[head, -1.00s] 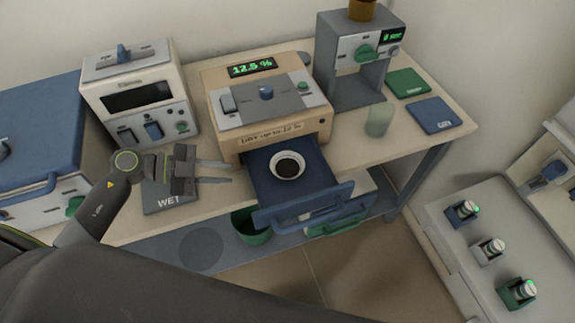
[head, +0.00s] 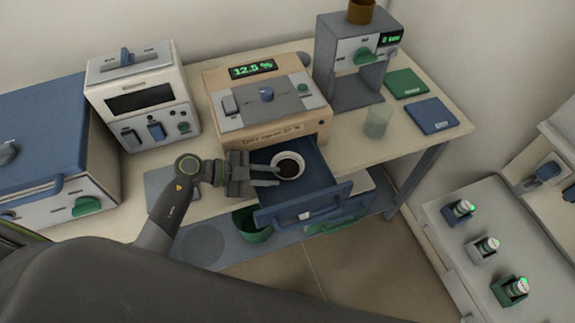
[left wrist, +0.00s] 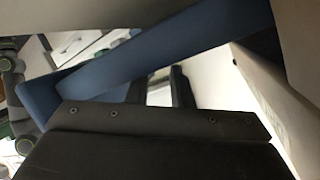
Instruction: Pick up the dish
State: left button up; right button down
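The dish (head: 299,170) is a small white round bowl with dark contents. It sits in the open blue drawer (head: 325,183) of the beige device with the 12.5 % display. My left gripper (head: 278,176) reaches in from the left over the drawer. Its two fingers are apart, with the tips at the dish's left rim; I cannot tell whether they touch it. In the left wrist view the two dark fingers (left wrist: 158,88) show a gap between them, and the blue drawer wall crosses the picture. The dish is not clearly recognisable there.
The beige device (head: 265,105) stands directly behind the drawer. A white oven-like box (head: 142,97) is at the left. A greenish glass cup (head: 377,121) and a grey stand (head: 357,65) are at the right. A green bin (head: 250,228) is below.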

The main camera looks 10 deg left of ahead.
pick_arm(q)
jog(key=shift+x, duration=1.15)
grip_shut()
jog(key=shift+r, duration=0.1)
